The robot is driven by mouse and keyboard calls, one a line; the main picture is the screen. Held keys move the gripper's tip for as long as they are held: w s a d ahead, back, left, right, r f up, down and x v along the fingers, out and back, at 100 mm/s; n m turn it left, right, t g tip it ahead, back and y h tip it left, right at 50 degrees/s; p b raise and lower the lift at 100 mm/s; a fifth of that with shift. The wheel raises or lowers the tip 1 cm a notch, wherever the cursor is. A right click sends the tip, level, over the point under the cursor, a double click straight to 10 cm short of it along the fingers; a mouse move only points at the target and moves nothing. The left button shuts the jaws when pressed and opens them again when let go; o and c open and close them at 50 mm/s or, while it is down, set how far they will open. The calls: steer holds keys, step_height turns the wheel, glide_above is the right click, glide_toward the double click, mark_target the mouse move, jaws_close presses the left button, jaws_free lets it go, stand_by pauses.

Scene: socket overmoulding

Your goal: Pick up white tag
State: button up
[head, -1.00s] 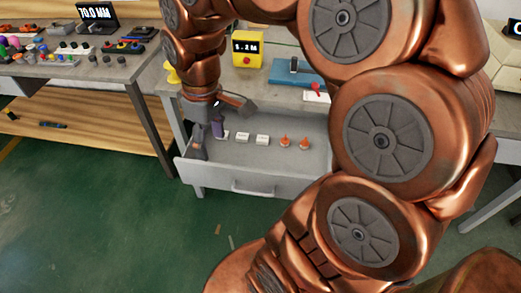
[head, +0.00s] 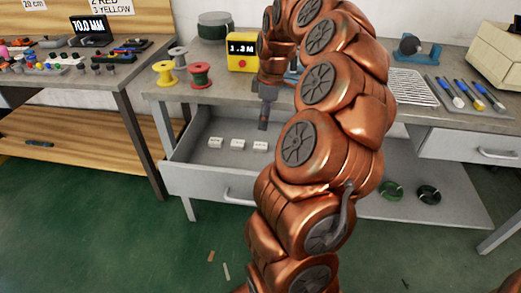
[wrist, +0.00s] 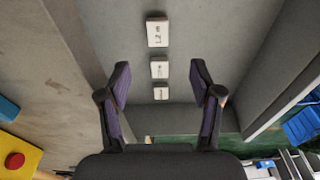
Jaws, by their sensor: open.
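Three small white tags lie in a row on the floor of the open grey drawer (head: 225,187): a left tag (head: 215,143), a middle tag (head: 238,144) and a right tag (head: 260,146). In the wrist view a near-top tag (wrist: 157,31), a second tag (wrist: 160,67) and a third tag (wrist: 161,91) run down the centre, with dark print on them. My gripper (wrist: 160,68) is open and empty; its two fingers stand either side of the row, apart from the tags. In the head view my gripper (head: 263,118) hangs over the drawer, partly hidden by my arm.
The drawer walls bound the tags. My arm hides the drawer's right part.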

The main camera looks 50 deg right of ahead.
mark_target(261, 145)
steer(key=f, duration=0.3)
steer(key=f+b, duration=0.1)
steer(key=f, duration=0.3)
steer(key=w+f, duration=0.1)
steer(key=f, duration=0.2)
steer(key=shift+a+f+b, duration=0.2)
steer(key=shift+f+b, duration=0.1)
steer(key=shift+c, duration=0.3)
steer(key=c, duration=0.9)
